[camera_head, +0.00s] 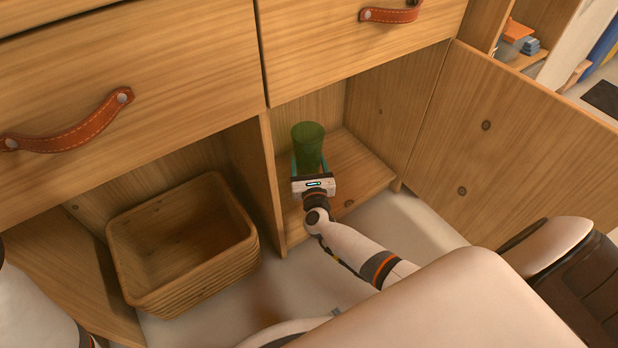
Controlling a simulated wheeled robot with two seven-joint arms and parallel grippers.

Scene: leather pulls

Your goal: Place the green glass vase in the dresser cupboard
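The green glass vase (308,141) is upright inside the right-hand, open compartment of the dresser cupboard (358,160). My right gripper (309,167) reaches in from the front, with one teal finger on each side of the vase, and looks shut on it. The gripper body hides the vase's base, so I cannot tell whether it touches the cupboard floor. The cupboard door (500,150) stands wide open to the right. My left gripper is out of view; only part of my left arm shows at the lower left.
A wooden divider (259,175) stands just left of the vase. A woven basket (183,245) fills much of the left compartment. Drawers with leather pulls (391,14) (70,130) overhang the cupboard. Free cupboard floor lies right of the gripper.

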